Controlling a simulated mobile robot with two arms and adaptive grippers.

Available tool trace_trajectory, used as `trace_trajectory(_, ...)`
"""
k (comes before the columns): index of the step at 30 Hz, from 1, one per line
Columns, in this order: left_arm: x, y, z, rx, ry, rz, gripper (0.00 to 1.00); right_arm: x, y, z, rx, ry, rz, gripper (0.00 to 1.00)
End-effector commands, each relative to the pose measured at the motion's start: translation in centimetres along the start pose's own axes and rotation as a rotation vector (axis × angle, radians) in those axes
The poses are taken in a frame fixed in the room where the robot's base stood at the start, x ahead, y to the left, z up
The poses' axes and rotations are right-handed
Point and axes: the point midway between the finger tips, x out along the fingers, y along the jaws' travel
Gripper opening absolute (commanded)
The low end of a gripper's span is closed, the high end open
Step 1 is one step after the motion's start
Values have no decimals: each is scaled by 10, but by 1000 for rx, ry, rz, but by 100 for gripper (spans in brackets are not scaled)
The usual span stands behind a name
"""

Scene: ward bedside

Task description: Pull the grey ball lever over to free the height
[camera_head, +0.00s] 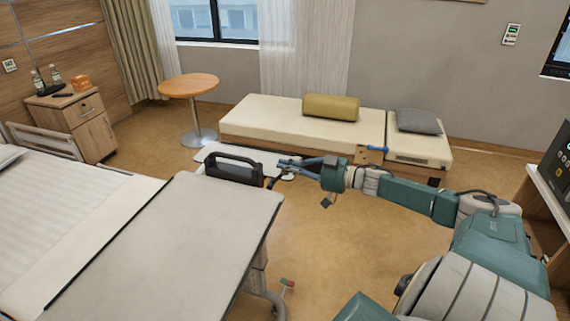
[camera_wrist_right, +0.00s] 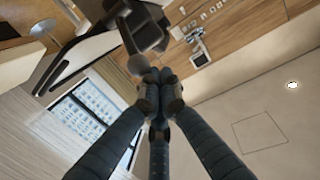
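The lever's grey ball (camera_wrist_right: 137,65) shows in the right wrist view, just beyond my fingertips, on a dark mount (camera_wrist_right: 143,28). In the head view a small dark lever part (camera_head: 274,181) sticks out beside the black handle-shaped frame (camera_head: 233,168) at the table's far end. My right gripper (camera_head: 284,168) reaches in from the right, close to it. In the wrist view its fingertips (camera_wrist_right: 158,92) are drawn together with nothing visible between them. Whether they touch the ball I cannot tell. My left gripper is not in view.
The overbed table (camera_head: 190,240) stands in front, beside the bed (camera_head: 50,220). A daybed (camera_head: 270,120) and round table (camera_head: 188,86) stand behind. Floor right of the table is open.

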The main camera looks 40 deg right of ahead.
Motion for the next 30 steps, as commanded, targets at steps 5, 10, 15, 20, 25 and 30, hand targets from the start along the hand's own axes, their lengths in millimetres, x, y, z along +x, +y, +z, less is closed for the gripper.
trace_trajectory(5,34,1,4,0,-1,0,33,-12,6,22,21,144,-14,0)
trace_trajectory(10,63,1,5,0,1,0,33,-21,10,28,32,274,-33,0)
trace_trajectory(15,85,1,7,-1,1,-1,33,-28,12,32,40,367,-46,0)
trace_trajectory(20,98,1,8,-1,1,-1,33,-32,13,32,45,424,-54,0)
trace_trajectory(25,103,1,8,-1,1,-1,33,-34,13,32,48,451,-59,0)
trace_trajectory(30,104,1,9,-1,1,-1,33,-35,13,32,49,457,-59,0)
